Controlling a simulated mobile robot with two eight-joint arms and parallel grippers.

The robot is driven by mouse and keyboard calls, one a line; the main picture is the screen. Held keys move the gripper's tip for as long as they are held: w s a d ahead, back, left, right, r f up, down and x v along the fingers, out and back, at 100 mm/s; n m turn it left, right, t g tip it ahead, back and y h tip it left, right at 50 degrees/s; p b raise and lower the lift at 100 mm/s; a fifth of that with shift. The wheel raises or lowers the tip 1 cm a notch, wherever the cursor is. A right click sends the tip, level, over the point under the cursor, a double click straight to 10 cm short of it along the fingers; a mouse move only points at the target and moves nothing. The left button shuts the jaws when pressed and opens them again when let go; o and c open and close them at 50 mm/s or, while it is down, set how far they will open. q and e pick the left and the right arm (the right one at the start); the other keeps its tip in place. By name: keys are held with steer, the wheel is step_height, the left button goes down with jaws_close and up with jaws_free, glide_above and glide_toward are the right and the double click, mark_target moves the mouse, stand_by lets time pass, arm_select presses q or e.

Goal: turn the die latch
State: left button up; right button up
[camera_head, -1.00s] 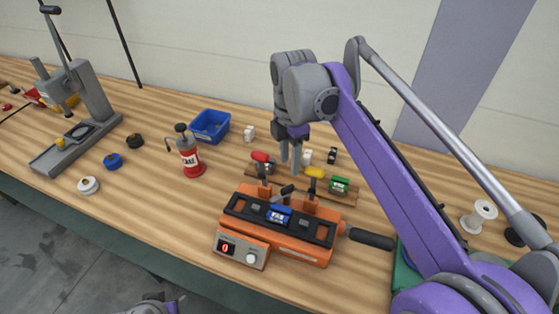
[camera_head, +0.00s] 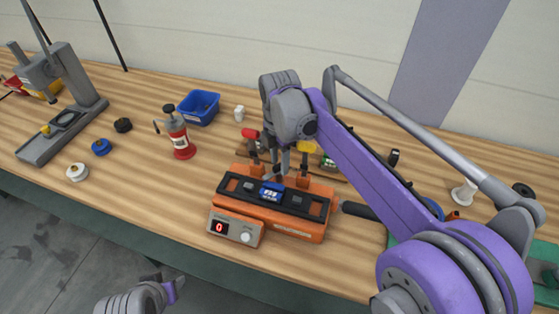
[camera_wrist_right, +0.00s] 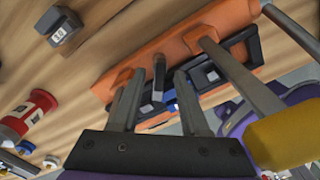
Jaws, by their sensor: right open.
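The orange die machine (camera_head: 290,222) stands on the wooden bench, with a blue die block (camera_head: 271,192) on its dark top. My right gripper (camera_head: 285,170) is over its back middle, pointing down. In the right wrist view my right gripper (camera_wrist_right: 158,84) is open, its two grey fingers apart. A short dark grey lever, likely the die latch (camera_wrist_right: 158,77), shows between the fingertips; contact cannot be told. In the head view the gripper largely hides it. Part of my left arm shows at the bottom edge; its jaws cannot be made out.
Red-handled (camera_head: 249,134) and yellow-handled (camera_head: 306,146) clamps flank the gripper. A red bottle (camera_head: 179,140) and blue bin (camera_head: 198,107) stand to the left. A black handle (camera_head: 359,210) juts right from the machine.

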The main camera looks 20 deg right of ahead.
mark_target(279, 165)
jaws_close()
stand_by(0.4)
steer(key=shift+m, duration=1.6)
jaws_free()
step_height(279, 165, up, 11)
steer(key=p, duration=0.1)
steer(key=shift+f, duration=0.15)
